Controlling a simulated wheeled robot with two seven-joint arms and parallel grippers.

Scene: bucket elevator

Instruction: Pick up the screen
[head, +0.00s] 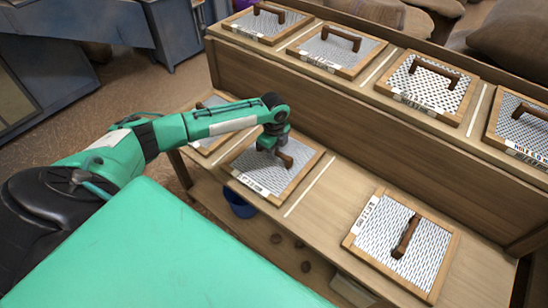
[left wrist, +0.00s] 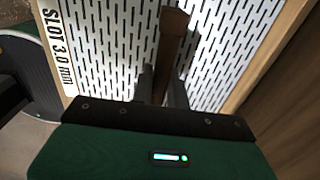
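The slotted screen (head: 250,180) under my left arm is a square metal plate in a wooden frame with a brown handle. It lies flat on the lower bench, and the left wrist view shows its plate (left wrist: 108,45) with a "SLOT 3.0 mm" label. My left gripper (head: 270,145) is above it, pointing down. The left wrist view shows the two dark fingers close in on both sides of the handle (left wrist: 172,35), seemingly touching it. The fingertips' far ends are hard to see. My right gripper is not in view.
Another lower screen (head: 380,222) lies to the right, and one (head: 205,145) is partly behind my arm. Several framed screens, including one with a dotted plate (head: 425,88), lie on the upper shelf. A blue bowl (head: 238,207) stands underneath. Sacks (head: 510,40) are behind.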

